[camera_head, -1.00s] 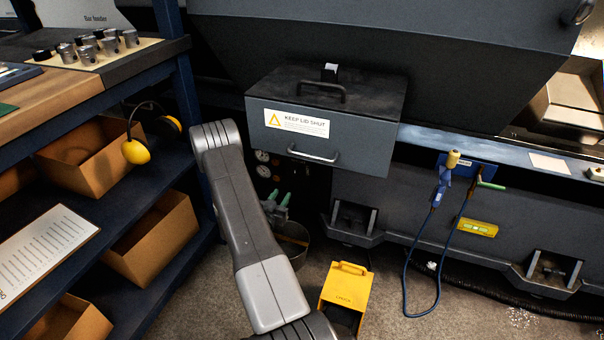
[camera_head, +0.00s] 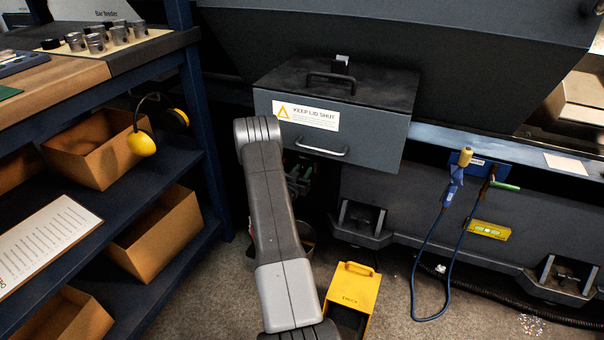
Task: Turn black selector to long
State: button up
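I cannot make out a black selector or the word long anywhere in the view. My grey arm rises from the bottom middle and ends at a rounded joint in front of the left side of a dark lidded box. My gripper does not show. The dark box (camera_head: 385,140) carries a "KEEP LID SHUT" label (camera_head: 306,115) and has a handle on its lid and another on its front.
A blue shelf rack (camera_head: 192,140) with cardboard bins (camera_head: 160,235) and yellow ear defenders (camera_head: 141,143) stands at left. A yellow case (camera_head: 355,285) stands on the floor beside my arm. A blue cable (camera_head: 425,270) hangs at right. Open floor lies between rack and case.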

jog(key=shift+c, duration=0.2)
grip_shut()
